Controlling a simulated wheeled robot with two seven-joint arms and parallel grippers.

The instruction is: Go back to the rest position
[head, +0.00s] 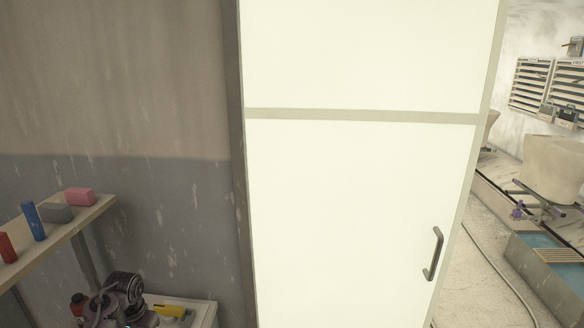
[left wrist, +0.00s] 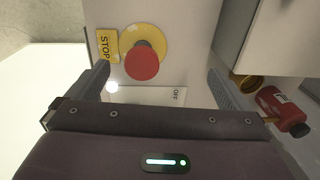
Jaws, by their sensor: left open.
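My left gripper (left wrist: 157,70) is open and empty in the left wrist view, its two fingers spread wide. A red mushroom button (left wrist: 142,62) on a yellow round plate (left wrist: 150,36) shows between and beyond the fingers. It sits on a pale panel with a yellow STOP label (left wrist: 107,46) beside it and a plate marked OFF (left wrist: 150,96) just below. I see no finger touching the button. In the head view a dark part of my left arm shows at the lower left; its fingers cannot be made out. My right gripper is in neither view.
A tall pale door (head: 360,210) with a dark handle (head: 433,254) fills the middle. A shelf (head: 62,237) at left holds a red cylinder, a blue cylinder (head: 34,221), a grey block and a pink block (head: 79,197).

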